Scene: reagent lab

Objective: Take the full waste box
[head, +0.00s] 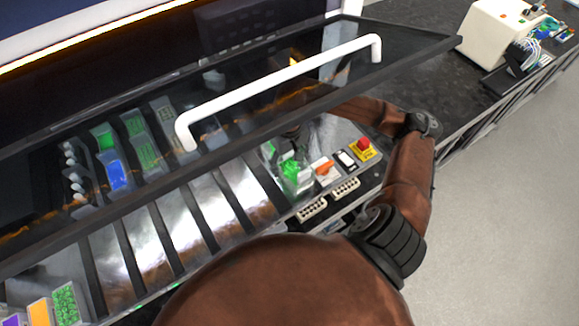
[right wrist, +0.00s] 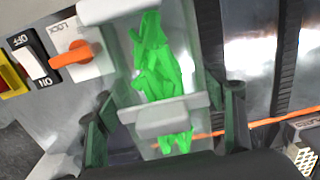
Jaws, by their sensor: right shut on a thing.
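The full waste box (head: 292,175) is a clear box with bright green pieces in it. It stands at the right end of the machine's deck in the head view. It fills the middle of the right wrist view (right wrist: 185,65), with a pale grip block across it. My right gripper (right wrist: 168,100) is shut on the box, with one dark green finger on each side of it. In the head view my right arm reaches in under the raised glass cover, and the gripper is mostly hidden behind the tinted cover. My left gripper is not in view.
The tinted cover (head: 110,190) with a white handle (head: 285,88) hangs over the deck. An orange lock knob (right wrist: 75,55), an on/off switch (right wrist: 32,62) and a red-and-yellow button (head: 363,149) sit close beside the box. The floor (head: 510,220) at right is clear.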

